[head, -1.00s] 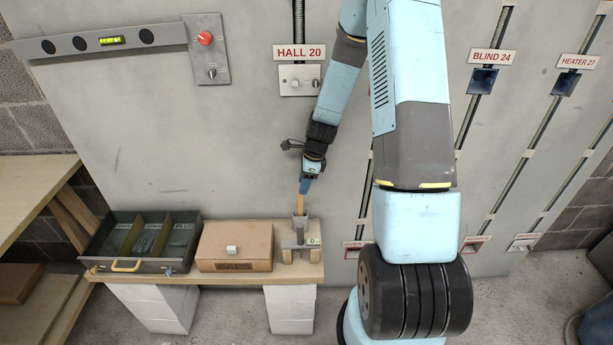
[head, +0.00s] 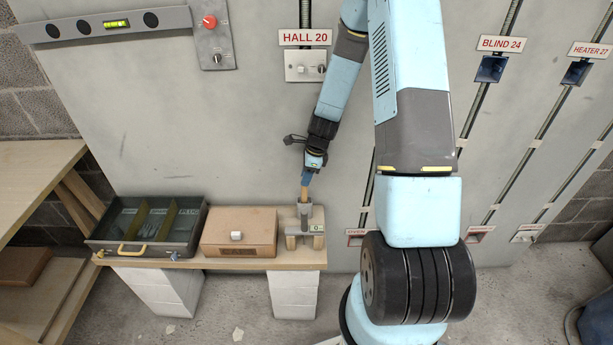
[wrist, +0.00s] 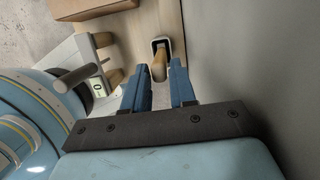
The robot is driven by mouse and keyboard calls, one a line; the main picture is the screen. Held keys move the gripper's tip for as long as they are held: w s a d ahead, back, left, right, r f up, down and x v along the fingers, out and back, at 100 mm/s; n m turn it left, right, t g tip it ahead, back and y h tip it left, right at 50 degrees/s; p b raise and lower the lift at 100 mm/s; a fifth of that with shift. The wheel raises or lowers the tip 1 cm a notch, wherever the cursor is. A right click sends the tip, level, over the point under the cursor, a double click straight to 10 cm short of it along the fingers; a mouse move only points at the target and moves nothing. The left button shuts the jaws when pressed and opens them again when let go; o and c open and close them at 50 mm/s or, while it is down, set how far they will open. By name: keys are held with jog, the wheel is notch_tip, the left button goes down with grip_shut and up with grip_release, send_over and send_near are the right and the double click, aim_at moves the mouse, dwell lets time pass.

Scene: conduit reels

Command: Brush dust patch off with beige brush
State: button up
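A beige wooden handle (head: 304,194), which looks like the brush's, stands upright in a grey holder (head: 303,212) at the right end of the bench. In the wrist view the handle (wrist: 159,66) rises from the holder's dark-rimmed opening (wrist: 161,44). My gripper (head: 306,180) points down just above the handle. In the wrist view its two blue fingers (wrist: 158,72) are apart, with the handle's top in line with the gap. I see no grip on it. The bristles are hidden. I cannot pick out the dust patch with certainty; a faint smudge (head: 178,177) shows on the wall panel.
A grey open toolbox (head: 135,249) and a closed tan box (head: 237,250) stand left of the holder on the wooden bench (head: 212,263). The grey wall panel (head: 235,130) rises close behind.

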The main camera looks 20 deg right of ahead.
grip_shut()
jog(key=shift+a+v, duration=0.2)
jog(key=shift+v, duration=0.75)
dwell(0.8)
jog(key=shift+w+r, duration=0.1)
jog(key=shift+r, duration=3.55)
